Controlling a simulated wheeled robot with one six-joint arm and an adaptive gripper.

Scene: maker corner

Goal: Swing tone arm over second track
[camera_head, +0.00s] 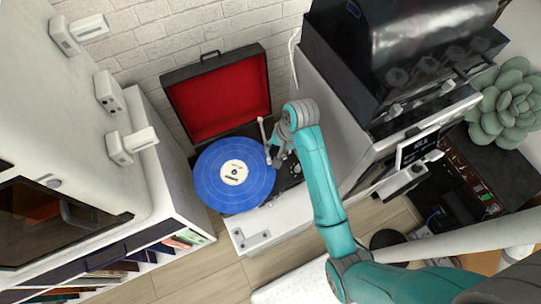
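A record player with an open lid, red inside (218,100), stands against the brick wall. A blue record (215,190) with a pale label lies on it. The thin white tone arm (263,132) runs from the back of the deck down to the record's right edge. My gripper (272,157) is at the right edge of the record, right beside the tone arm's front end. The fingers are small and partly hidden by the gripper's own body, so I cannot tell whether they are open, shut, or touching the tone arm.
A white cabinet with handles (110,92) stands on the left, above a shelf of books (150,256). A dark machine (390,50) on a pale cabinet is close on the right. A green succulent (508,103) is at far right. Wooden floor (205,275) shows in front.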

